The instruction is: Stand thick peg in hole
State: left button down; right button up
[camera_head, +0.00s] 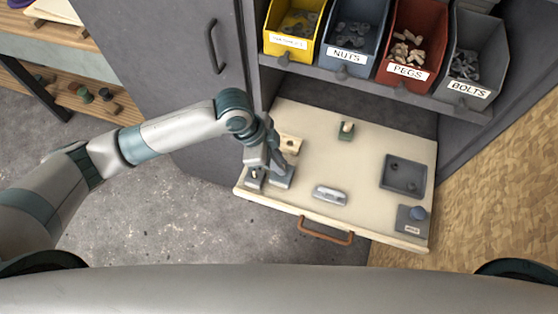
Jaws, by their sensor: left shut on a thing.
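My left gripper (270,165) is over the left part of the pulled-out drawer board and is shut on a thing. The thing in its jaws is too small and too covered by the hand to make out clearly; it may be the thick peg. A pale wooden block (291,143) with a dark round hole lies just behind and to the right of the gripper, partly hidden by it. A pale upright peg (347,127) stands in a small green holder (345,135) at the back of the board. My right gripper is not in view.
The drawer board (363,180) also bears a grey metal piece (330,194), a dark tray (403,175), a grey block with a blue knob (417,213) and a small dark fixture (254,178). Labelled bins, including pegs (407,72), hang above the back. The board's centre is clear.

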pick_arm(q)
jog(key=c, duration=1.7)
grip_release()
jog(key=b+v, duration=0.2)
jog(key=v, duration=1.5)
jog(key=shift+a+r+b, duration=0.15)
jog(key=shift+b, duration=0.2)
